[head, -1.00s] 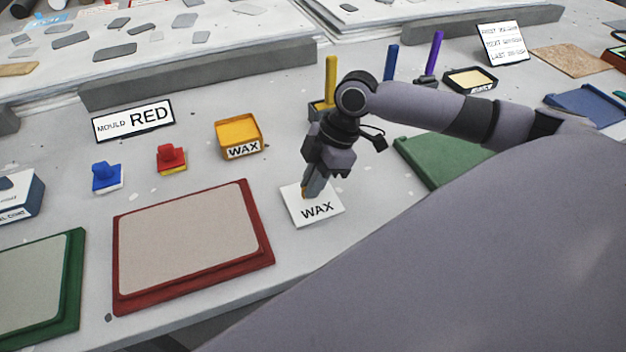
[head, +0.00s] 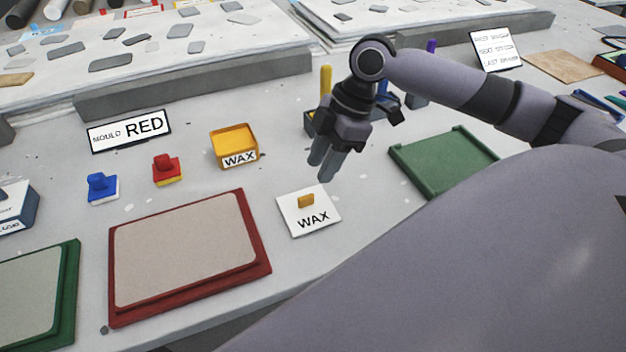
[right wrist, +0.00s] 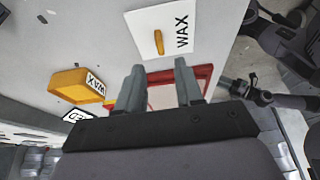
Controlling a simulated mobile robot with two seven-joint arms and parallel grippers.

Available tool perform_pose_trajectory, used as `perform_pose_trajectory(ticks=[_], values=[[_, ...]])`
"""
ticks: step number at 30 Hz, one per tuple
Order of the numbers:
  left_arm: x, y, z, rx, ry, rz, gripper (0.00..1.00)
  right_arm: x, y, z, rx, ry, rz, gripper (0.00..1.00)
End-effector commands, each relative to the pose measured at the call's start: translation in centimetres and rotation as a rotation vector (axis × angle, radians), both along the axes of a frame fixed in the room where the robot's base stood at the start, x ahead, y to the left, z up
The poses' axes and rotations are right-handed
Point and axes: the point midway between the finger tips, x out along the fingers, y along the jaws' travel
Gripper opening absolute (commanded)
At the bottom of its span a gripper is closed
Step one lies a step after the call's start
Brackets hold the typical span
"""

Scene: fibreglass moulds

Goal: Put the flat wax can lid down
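The flat wax can lid is a white square plate (head: 296,222) marked WAX with a small yellow-orange grip on top. It lies flat on the table, right of the red-framed mould. In the right wrist view the lid (right wrist: 180,28) shows beyond the fingertips, apart from them. My right gripper (head: 322,172) is above and behind the lid, open and empty; its two fingers (right wrist: 160,85) stand apart in the wrist view. The open yellow wax can (head: 235,146), labelled WAX, stands behind and left of the lid.
The red mould (head: 187,257) lies left of the lid, close to the table's front edge. A blue stamp (head: 102,187) and a red stamp (head: 166,169) stand behind it. A sign reading MOULD RED (head: 129,131) stands further back. A green tray (head: 445,160) lies to the right.

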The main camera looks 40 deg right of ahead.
Motion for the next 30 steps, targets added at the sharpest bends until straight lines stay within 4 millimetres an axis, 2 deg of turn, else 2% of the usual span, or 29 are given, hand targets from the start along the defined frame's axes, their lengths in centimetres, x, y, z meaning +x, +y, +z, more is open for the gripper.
perform_pose_trajectory(ticks=[3, 9, 30], values=[[0.0, 0.0, 0.1, 0.000, 0.000, 0.000, 0.43, -0.2, -0.9, 2.1, -0.002, -0.002, -0.001, 0.36], [0.0, 0.0, 0.1, 0.000, 0.000, 0.000, 0.43, -0.3, -1.6, 4.0, 0.000, -0.001, 0.001, 0.36], [0.0, 0.0, 0.1, 0.000, -0.001, 0.000, 0.43, -0.4, -1.7, 4.2, 0.000, 0.001, 0.000, 0.36]])
